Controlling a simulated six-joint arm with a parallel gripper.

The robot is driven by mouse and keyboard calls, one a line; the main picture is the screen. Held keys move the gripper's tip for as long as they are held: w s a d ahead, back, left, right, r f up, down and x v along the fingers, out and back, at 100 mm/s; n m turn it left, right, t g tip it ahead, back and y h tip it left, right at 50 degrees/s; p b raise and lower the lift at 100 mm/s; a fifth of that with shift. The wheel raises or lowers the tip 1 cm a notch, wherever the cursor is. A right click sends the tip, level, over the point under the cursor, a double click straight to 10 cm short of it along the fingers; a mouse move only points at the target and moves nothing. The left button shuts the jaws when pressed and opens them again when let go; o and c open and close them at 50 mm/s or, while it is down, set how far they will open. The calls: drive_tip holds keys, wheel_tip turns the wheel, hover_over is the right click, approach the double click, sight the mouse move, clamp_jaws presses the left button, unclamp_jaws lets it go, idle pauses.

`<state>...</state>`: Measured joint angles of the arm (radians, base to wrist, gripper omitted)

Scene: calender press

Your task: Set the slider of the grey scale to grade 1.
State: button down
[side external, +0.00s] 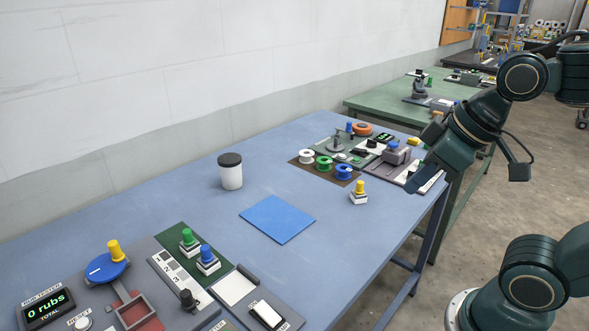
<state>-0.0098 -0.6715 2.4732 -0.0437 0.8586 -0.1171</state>
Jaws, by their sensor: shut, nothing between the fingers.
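The grey scale (166,264) is a strip with grey patches and the numbers 1, 2 and 3, on the panel at the front left of the blue table. Grade 1 is at its far end. Its slider, with a black knob (187,296), stands at the near end, beyond the 3; the exact grade under it is too small to read. My gripper (414,187) is shut and empty. It hangs at the table's right side, in front of the far panel, well apart from the slider.
Green and blue knobbed blocks (207,260) stand close beside the scale. A rub tester (106,269) with a yellow knob is to its left. A blue mat (277,219), a black-lidded jar (230,171) and a yellow-knobbed block (359,193) lie between my gripper and the scale.

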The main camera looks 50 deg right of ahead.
drive_tip(key=w+a+f+n+g+y, duration=0.1)
drive_tip(key=w+a+f+n+y, duration=0.2)
drive_tip(key=w+a+f+n, duration=0.3)
drive_tip(key=w+a+f+n+g+y, duration=0.2)
drive_tip(key=w+a+f+n, duration=0.5)
drive_tip(key=w+a+n, duration=0.6)
drive_tip(key=shift+n+g+y, duration=0.3)
drive_tip(key=shift+n+y, duration=0.6)
drive_tip(key=shift+n, duration=0.6)
drive_tip(key=shift+a+f, duration=0.1)
drive_tip(key=shift+f, duration=0.05)
approach(191, 310)
drive_tip(key=s+f, duration=0.3)
drive_tip(key=shift+f, duration=0.2)
drive_tip(key=shift+w+a, duration=0.6)
drive_tip(key=shift+w, duration=0.2)
drive_tip(key=shift+w+a, duration=0.65)
drive_tip(key=shift+w, duration=0.3)
drive_tip(key=shift+w, duration=0.1)
drive_tip(key=shift+w, duration=8.2)
